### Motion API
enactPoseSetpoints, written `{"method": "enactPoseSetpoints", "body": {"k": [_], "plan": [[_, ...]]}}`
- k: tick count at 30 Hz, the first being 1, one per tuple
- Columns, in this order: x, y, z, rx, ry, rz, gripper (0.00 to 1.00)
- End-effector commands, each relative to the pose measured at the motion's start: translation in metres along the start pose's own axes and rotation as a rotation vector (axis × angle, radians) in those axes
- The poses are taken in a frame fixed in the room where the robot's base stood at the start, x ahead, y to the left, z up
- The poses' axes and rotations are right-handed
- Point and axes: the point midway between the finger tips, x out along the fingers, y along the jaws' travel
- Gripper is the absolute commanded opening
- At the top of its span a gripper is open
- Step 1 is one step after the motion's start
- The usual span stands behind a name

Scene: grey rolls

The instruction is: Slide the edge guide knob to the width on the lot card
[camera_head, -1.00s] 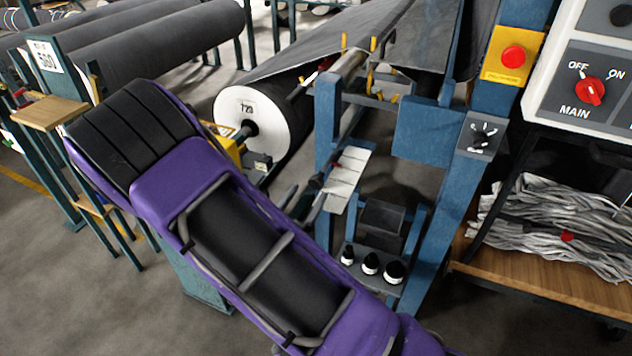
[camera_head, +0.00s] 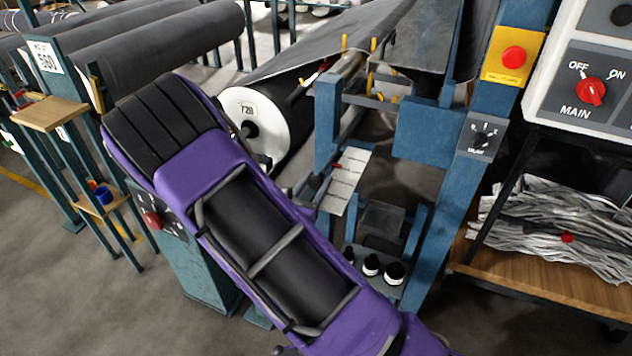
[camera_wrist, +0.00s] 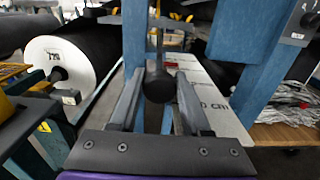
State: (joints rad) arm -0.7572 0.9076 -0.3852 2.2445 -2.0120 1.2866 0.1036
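The edge guide knob (camera_wrist: 157,87) is dark and round on a rod in the wrist view. My gripper (camera_wrist: 155,92) is open, with one finger on each side of the knob and narrow gaps visible. I cannot tell how deep the knob sits between the fingers. A pale scale plate (camera_wrist: 219,103) marked in cm lies just right of the fingers. In the head view the scale (camera_head: 345,182) carries a small red mark. A white lot card (camera_head: 45,56) at upper left appears to read 560. My purple forearm hides most of my gripper in the head view.
A blue frame post (camera_wrist: 135,40) stands just beyond the fingers. A dark roll with a white end (camera_head: 250,127), labelled 720, is left of the guide. A red stop button (camera_head: 514,57) and MAIN switch (camera_head: 590,92) are at right. Black-and-white bottles (camera_head: 382,268) sit below.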

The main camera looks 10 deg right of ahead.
Motion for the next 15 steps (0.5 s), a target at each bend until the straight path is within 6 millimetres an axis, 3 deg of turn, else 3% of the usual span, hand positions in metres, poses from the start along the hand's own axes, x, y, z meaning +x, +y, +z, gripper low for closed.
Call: {"method": "enactPoseSetpoints", "body": {"k": [1, 4, 15], "plan": [[-0.0001, -0.0002, 0.0, 0.0, 0.0, 0.0, 0.19], [-0.0002, -0.0003, 0.0, 0.0, 0.0, -0.001, 0.01], [-0.0002, -0.0005, 0.0, 0.0, 0.0, -0.001, 0.0]]}}
